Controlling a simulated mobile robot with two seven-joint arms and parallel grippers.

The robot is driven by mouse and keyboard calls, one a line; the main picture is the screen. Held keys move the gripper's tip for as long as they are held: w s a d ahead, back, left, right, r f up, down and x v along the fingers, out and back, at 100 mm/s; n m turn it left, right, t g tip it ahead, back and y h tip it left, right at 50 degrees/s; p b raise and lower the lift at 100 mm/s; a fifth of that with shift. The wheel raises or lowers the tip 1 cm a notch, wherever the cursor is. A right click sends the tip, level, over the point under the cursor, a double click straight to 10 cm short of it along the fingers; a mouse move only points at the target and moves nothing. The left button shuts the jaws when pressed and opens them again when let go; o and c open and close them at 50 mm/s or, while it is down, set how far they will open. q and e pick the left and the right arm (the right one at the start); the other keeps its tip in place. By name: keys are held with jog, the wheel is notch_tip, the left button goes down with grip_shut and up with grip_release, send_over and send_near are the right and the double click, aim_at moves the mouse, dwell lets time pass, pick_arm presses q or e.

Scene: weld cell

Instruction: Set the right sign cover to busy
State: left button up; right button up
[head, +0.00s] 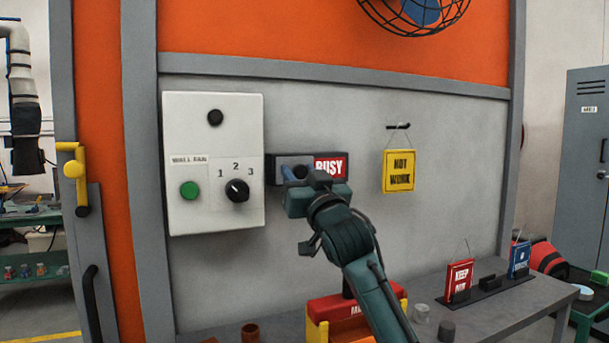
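The sign (341,159) is a dark, wide box on the grey wall panel, right of the white control box. Its red field reads BUSY and shows on the right half. A grey cover (279,161) sits over the left half. A small blue piece shows at the cover's front, perhaps its handle. My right gripper (296,183) is right in front of the cover and hides its lower part. I cannot tell whether its fingers touch or hold the blue piece. My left gripper is out of view.
The white control box (213,215) has a green button (189,190) and a black selector knob (237,190). A yellow HOT WORK sign (399,171) hangs to the right.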

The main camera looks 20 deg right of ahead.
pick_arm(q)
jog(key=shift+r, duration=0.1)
pick_arm(e)
jog(key=shift+o, duration=1)
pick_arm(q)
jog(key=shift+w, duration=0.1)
pick_arm(e)
jog(key=shift+f, duration=0.1)
pick_arm(q)
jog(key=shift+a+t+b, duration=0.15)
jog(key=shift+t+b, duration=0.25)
jog(key=shift+b, duration=0.6)
pick_arm(e)
jog(key=v, duration=1.3)
